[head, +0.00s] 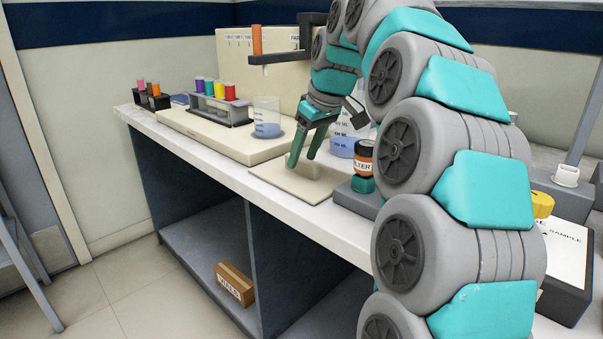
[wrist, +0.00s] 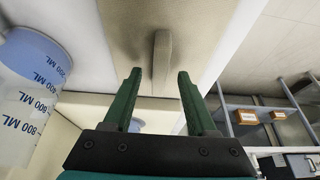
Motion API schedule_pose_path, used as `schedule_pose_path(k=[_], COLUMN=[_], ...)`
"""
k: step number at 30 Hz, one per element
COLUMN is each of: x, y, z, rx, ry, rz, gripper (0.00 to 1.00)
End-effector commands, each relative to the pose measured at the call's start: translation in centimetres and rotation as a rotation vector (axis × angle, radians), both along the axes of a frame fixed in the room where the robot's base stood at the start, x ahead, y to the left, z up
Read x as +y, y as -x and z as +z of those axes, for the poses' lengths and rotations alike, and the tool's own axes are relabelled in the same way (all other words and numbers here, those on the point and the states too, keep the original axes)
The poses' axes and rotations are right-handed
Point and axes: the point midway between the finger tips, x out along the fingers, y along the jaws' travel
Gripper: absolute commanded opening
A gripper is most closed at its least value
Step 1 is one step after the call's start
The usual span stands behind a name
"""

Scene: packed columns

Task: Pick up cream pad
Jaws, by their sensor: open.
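The cream pad (head: 286,183) is a flat square plate lying on the bench top near its front edge. In the wrist view the pad (wrist: 196,25) has a narrow raised cream bar (wrist: 162,58) standing on it. My gripper (head: 302,161) is just above the pad, pointing down. In the wrist view my gripper (wrist: 160,76) is open, with green fingers apart. The bar's near end lies ahead of the gap between the fingertips, roughly centred. Nothing is held. I cannot tell whether the fingers overlap the bar in height.
A blue-filled beaker (head: 342,140) stands close behind my gripper; another beaker (head: 267,118) is to the left. A rack of coloured vials (head: 220,104) stands farther left.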

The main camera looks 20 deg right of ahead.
Motion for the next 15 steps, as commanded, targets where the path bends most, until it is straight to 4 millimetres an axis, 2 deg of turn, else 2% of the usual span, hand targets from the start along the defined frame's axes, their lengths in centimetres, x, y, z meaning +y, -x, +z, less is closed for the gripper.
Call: schedule_pose_path(k=[6,15], x=[0.3,0.3], y=[-0.7,-0.7], z=[-1.9,-2.0], rx=[0.001,-0.001], ry=[0.001,0.001], rz=[0.001,0.001], gripper=[0.57,0.57])
